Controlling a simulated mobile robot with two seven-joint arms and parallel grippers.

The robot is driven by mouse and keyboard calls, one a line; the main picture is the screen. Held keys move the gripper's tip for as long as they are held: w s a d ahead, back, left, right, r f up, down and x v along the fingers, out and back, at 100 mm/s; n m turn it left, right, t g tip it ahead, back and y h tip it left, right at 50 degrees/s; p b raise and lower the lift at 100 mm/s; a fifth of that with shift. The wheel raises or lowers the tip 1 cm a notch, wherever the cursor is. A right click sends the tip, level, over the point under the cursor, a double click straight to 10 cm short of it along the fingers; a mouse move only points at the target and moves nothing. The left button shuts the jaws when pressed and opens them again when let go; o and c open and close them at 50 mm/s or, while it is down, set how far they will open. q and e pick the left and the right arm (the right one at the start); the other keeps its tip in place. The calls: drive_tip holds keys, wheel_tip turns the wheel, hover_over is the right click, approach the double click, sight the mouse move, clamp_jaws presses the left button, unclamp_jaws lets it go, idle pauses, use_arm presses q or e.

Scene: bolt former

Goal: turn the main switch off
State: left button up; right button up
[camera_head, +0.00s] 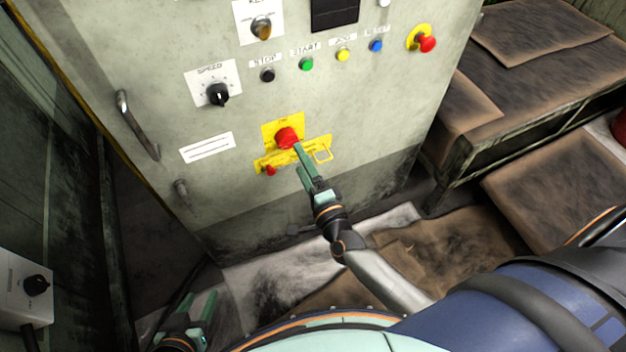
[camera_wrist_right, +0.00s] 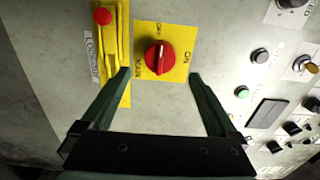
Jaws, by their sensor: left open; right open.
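The main switch is a red rotary knob (camera_head: 287,137) on a yellow plate, low on the grey cabinet front. In the right wrist view the knob (camera_wrist_right: 159,57) has a raised ridge, and its plate bears ON, OFF and MAIN lettering. The ridge runs nearly upright in that picture. My right gripper (camera_head: 302,158) is open in front of the plate. In the right wrist view its fingertips (camera_wrist_right: 160,75) lie either side of the knob, with visible gaps; I cannot tell the depth left. My left gripper (camera_head: 191,314) is open and empty at the lower left, away from the cabinet.
A yellow lockout bar (camera_head: 263,162) with a red knob (camera_wrist_right: 103,16) sits beside the switch plate, close to one right finger. A speed dial (camera_head: 218,94), buttons and a red emergency stop (camera_head: 427,44) are above. A cabinet handle (camera_head: 137,125) juts out left.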

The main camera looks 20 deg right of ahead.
drive_tip(key=s, duration=0.6)
drive_tip(key=shift+s, duration=0.2)
drive_tip(key=shift+d, duration=0.1)
drive_tip(key=s+a+f+n+g+y, duration=0.25)
drive_tip(key=s+n+g, duration=0.2)
drive_tip(key=n, duration=0.55)
drive_tip(key=s+a+f+n+g+y, duration=0.1)
drive_tip(key=s+f+n+g, duration=0.4)
drive_tip(key=n, duration=0.4)
use_arm(q)
drive_tip(key=s+a+r+p, duration=0.1)
drive_tip(key=a+r+p, duration=0.2)
drive_tip(key=r+p, duration=0.7)
drive_tip(key=p, duration=0.4)
drive_tip(key=shift+s+a+r+n+y+p, duration=0.15)
drive_tip(key=shift+s+r+n+y+p, duration=0.15)
drive_tip(key=shift+s+r+y+p, duration=0.1)
use_arm(e)
drive_tip(key=s+d+r+h, duration=0.1)
drive_tip(key=d+r, duration=0.1)
drive_tip(key=r, duration=0.3)
drive_tip(key=s+d+r, duration=0.2)
drive_tip(key=r, duration=0.3)
drive_tip(key=shift+s+r+t+h, duration=0.25)
drive_tip(key=shift+r+t+h, duration=0.1)
drive_tip(key=shift+r+t, duration=0.1)
